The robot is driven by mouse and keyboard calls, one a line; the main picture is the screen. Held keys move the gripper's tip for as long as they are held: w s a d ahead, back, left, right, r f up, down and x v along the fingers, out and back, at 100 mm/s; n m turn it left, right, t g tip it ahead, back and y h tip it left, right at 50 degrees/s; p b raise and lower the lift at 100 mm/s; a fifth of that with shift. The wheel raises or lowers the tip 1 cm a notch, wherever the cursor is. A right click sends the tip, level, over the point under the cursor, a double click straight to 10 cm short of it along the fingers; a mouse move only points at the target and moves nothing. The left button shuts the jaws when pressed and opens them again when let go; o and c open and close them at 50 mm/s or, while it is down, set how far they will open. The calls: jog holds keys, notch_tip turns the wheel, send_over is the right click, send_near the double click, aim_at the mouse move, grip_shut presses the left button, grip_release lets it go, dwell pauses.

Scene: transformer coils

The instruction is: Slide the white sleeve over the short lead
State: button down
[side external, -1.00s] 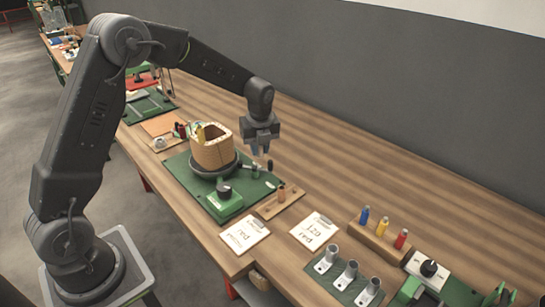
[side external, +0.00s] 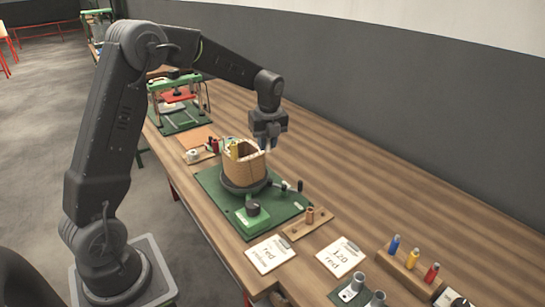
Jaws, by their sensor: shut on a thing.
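The coil (side external: 243,166), a tan wound block with an open top, stands on a dark round base on a green board (side external: 222,205). My gripper (side external: 267,146) points down just behind the coil's right top edge in the picture. It is shut on a small pale thing, which I take to be the white sleeve, mostly hidden between the fingers. A yellow piece (side external: 234,150) stands up at the coil's left top edge. Which of the tiny pieces at the coil's top is the short lead cannot be made out. Contact between sleeve and lead cannot be told.
A wooden peg holder (side external: 308,222), two cards (side external: 341,257) and a rack of coloured bottles (side external: 412,262) lie right.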

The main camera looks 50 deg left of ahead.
jog(key=s+a+r+n, duration=0.4)
jog(key=s+a+r, duration=0.45)
jog(key=a, duration=0.25)
jog(key=shift+g, duration=0.3)
jog(key=shift+w+d+f, duration=0.1)
jog(key=shift+d+f, duration=0.05)
jog(key=shift+f, duration=1.05)
jog(key=shift+w+d+f, duration=0.1)
jog(key=shift+f, duration=1.1)
jog(key=shift+f, duration=1.2)
jog(key=shift+f, duration=0.35)
jog(key=shift+f, duration=0.45)
jog(key=shift+f, duration=0.2)
jog(key=c, duration=0.5)
grip_release()
